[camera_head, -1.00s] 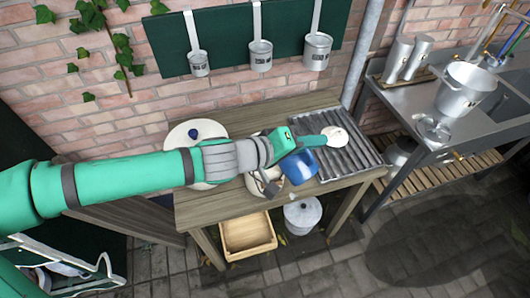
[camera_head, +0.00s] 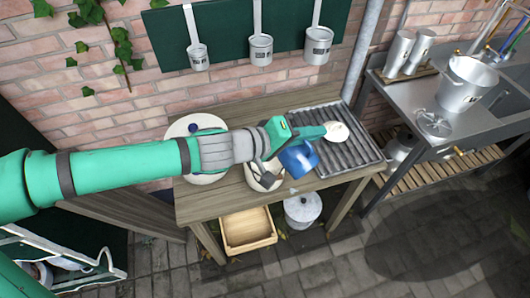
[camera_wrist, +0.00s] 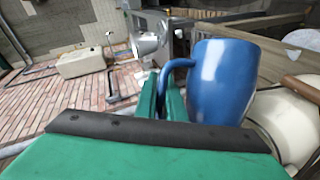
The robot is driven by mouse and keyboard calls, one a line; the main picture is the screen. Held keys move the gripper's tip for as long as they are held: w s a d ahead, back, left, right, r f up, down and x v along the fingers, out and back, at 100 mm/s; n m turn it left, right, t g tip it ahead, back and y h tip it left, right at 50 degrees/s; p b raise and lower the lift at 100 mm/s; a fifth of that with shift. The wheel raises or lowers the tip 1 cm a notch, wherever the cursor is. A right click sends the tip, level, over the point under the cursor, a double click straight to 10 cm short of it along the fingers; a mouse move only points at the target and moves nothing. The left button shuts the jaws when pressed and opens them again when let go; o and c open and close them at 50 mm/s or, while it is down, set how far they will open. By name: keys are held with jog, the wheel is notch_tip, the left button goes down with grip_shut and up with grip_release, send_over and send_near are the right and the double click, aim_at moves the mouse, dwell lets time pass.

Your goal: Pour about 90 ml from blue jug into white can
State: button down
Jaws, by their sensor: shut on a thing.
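The blue jug (camera_head: 299,159) is held above the wooden table, tilted, beside a white vessel (camera_head: 256,182) that may be the white can. My gripper (camera_head: 300,133) is shut on the jug's handle. In the wrist view, the fingers (camera_wrist: 168,98) close on the handle at the left of the blue jug (camera_wrist: 222,85). A cream-white vessel (camera_wrist: 292,125) shows below and right of it, partly cut off. My wrist hides part of the white vessel in the head view, and the jug's contents cannot be seen.
A white round piece with a blue knob (camera_head: 185,126) is behind my wrist. A ribbed drainer (camera_head: 352,150) with a small white piece (camera_head: 337,132) lies at the right. A wooden crate (camera_head: 247,228) and lidded pot (camera_head: 303,209) stand below. A small pale spot (camera_head: 293,190) shows near the table's front edge.

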jog(key=shift+w+a+r+n+h, duration=0.3)
jog(key=shift+w+a+r+n, duration=0.1)
jog(key=shift+r+n, duration=0.15)
dwell(0.4)
jog(key=shift+w+a+r, duration=0.1)
jog(key=shift+w, duration=0.05)
jog(key=shift+w+a+r+n, duration=0.15)
jog(key=shift+w+a+n, duration=0.1)
jog(key=shift+w+a, duration=0.05)
dwell(0.5)
jog(key=shift+w+a+r+g+h, duration=0.15)
jog(key=shift+w+a+g+h, duration=0.1)
jog(key=shift+g+h, duration=0.05)
